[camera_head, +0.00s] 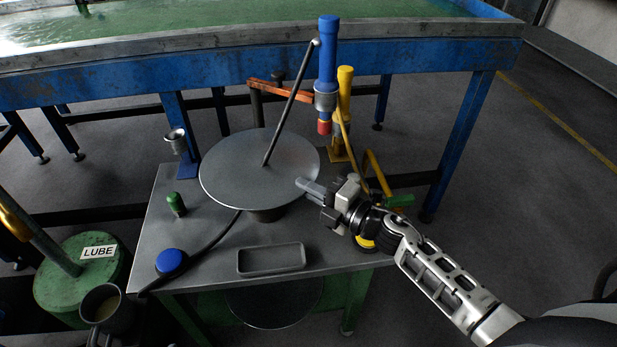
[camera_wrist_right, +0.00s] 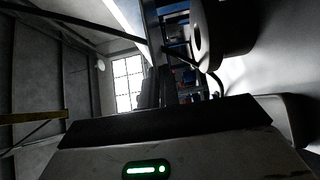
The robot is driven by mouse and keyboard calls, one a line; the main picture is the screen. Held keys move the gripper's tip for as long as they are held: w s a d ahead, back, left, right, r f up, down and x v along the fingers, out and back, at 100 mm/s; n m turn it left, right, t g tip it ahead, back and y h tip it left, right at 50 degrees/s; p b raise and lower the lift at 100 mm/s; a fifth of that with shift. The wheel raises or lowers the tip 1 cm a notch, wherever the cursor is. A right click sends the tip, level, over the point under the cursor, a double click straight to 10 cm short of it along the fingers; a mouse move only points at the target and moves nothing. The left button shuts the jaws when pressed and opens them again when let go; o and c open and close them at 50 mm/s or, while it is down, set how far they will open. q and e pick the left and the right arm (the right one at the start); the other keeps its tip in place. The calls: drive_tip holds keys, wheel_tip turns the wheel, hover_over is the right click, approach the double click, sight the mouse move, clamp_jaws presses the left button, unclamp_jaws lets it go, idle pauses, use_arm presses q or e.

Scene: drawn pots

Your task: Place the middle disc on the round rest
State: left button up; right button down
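A wide, thin grey disc (camera_head: 235,175) lies level above the grey worktable in the head view. A short dark round support (camera_head: 267,215) shows below it, mostly hidden by the disc. A second grey disc (camera_head: 275,305) lies low under the tabletop, partly covered by it. I cannot tell which is the middle disc. My right gripper (camera_head: 309,185) is at the right rim of the upper disc, its fingers overlapping the rim in the picture. Whether they grip it is unclear. The right wrist view shows mostly gripper housing (camera_wrist_right: 170,145) and a dark cylinder (camera_wrist_right: 222,30). My left gripper is out of view.
A thin dark rod (camera_head: 290,105) slants up from the disc's middle. A blue cylinder (camera_head: 328,60) and yellow post (camera_head: 345,110) stand behind right. A shallow tray (camera_head: 271,260), blue button (camera_head: 171,262) and green knob (camera_head: 176,204) sit on the worktable (camera_head: 205,275). A LUBE drum (camera_head: 80,285) stands left.

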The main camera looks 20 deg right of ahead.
idle(0.4)
